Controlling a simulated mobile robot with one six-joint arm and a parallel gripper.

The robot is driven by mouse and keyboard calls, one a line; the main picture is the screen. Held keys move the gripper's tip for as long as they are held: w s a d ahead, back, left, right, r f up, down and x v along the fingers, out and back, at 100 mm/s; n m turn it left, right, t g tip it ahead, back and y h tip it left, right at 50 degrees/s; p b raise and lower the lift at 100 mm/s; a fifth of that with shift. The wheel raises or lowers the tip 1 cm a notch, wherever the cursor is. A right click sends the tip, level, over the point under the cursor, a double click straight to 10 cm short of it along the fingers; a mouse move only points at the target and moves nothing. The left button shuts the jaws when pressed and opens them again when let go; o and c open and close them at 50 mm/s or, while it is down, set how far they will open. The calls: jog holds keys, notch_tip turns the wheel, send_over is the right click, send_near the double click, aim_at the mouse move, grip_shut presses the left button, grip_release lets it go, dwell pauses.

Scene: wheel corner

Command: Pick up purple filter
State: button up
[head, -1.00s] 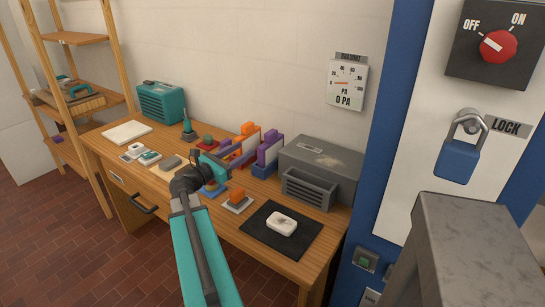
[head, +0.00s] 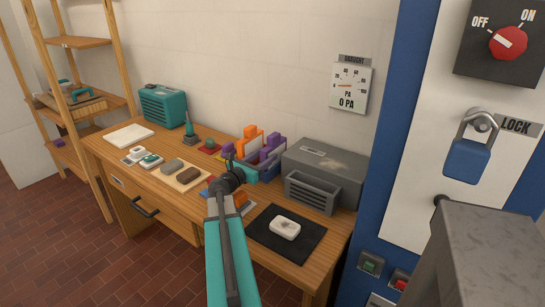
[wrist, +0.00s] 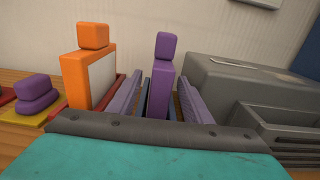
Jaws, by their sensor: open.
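The purple filter (wrist: 161,88) stands upright in the middle of the wrist view, a flat panel with a narrower purple block on top. It also shows in the head view (head: 273,143), partly behind my gripper. My gripper (head: 258,162) is open, with one finger on each side of the filter in the wrist view (wrist: 160,98). I cannot tell whether either finger touches it. The filter's lower part and its blue holder are mostly hidden by my gripper. An orange-framed filter (wrist: 76,82) with a white panel stands just left of the left finger.
A grey box with a vented front (head: 322,172) stands close on the right. A black mat with a white block (head: 285,228) lies in front. Small blocks and trays (head: 188,174) lie left on the wooden desk. A teal box (head: 162,106) stands further left.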

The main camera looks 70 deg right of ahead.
aim_at(274, 150)
jog(key=shift+s+d, duration=0.15)
jog(key=shift+d, duration=0.4)
jog(key=shift+p+x, duration=0.55)
jog(key=shift+x, duration=2.1)
jog(key=shift+c, duration=0.4)
grip_shut()
